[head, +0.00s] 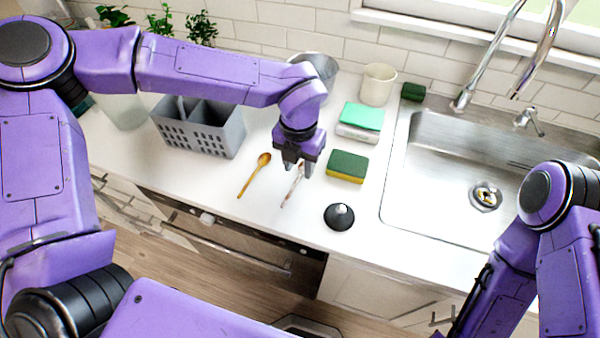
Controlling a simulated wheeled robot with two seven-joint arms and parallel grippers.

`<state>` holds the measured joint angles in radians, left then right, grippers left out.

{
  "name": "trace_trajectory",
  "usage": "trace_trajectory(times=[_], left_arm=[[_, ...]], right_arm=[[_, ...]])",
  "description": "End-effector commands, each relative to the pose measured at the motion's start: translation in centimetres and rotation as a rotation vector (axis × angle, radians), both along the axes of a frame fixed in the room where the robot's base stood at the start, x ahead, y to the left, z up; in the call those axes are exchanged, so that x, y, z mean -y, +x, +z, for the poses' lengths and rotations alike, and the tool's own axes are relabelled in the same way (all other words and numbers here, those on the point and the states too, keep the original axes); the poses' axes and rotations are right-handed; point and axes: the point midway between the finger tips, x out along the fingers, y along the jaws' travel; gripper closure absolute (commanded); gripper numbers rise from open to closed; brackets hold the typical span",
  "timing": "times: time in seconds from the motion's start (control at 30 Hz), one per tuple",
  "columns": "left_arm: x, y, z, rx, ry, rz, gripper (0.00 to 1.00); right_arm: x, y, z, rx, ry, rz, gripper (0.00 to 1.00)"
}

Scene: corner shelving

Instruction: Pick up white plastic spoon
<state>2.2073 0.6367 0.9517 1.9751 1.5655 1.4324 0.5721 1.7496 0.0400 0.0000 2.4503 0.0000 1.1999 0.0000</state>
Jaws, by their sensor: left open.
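A white plastic spoon (290,192) lies on the white countertop, its lower handle showing below my left gripper. Its upper end is partly hidden by the fingers. My left gripper (297,168) points down right over the upper part of the spoon, with its two fingers apart. I cannot tell whether the fingers touch the spoon or the counter. A wooden spoon (254,175) lies just to the left of it, apart from the gripper. My right arm comes in at the lower right, and its gripper is not in view.
A yellow-green sponge (346,167) lies right of the left gripper, and a black round-based object (339,215) stands in front. A grey basket (199,134) stands left, with cups behind. The sink (440,170) is at the right. Counter (215,185) before the basket is clear.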

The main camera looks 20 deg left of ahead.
Motion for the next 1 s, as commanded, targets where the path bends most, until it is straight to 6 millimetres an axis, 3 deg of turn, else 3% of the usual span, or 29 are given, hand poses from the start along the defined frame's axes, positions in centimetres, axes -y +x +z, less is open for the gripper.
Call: trace_trajectory(times=[0.1,0.2,0.47,0.6,1.0], left_arm=[[-0.5,0.1,-1.9,-0.007,0.002,0.000,0.60],[-0.4,0.2,-3.6,-0.004,0.001,-0.002,0.60],[-0.4,0.2,-4.2,-0.001,0.001,-0.002,0.60],[-0.4,0.2,-4.2,-0.001,0.001,-0.001,1.00],[-0.4,0.2,-4.1,0.000,0.001,-0.001,1.00]], right_arm=[[0.0,0.0,1.5,0.001,-0.001,0.000,0.57],[0.0,0.0,1.6,0.001,-0.001,0.000,0.57],[0.0,0.0,1.5,0.001,-0.001,0.000,0.57],[0.0,0.0,1.5,0.001,-0.001,0.000,0.57],[0.0,0.0,1.4,0.001,-0.001,0.000,0.57]])
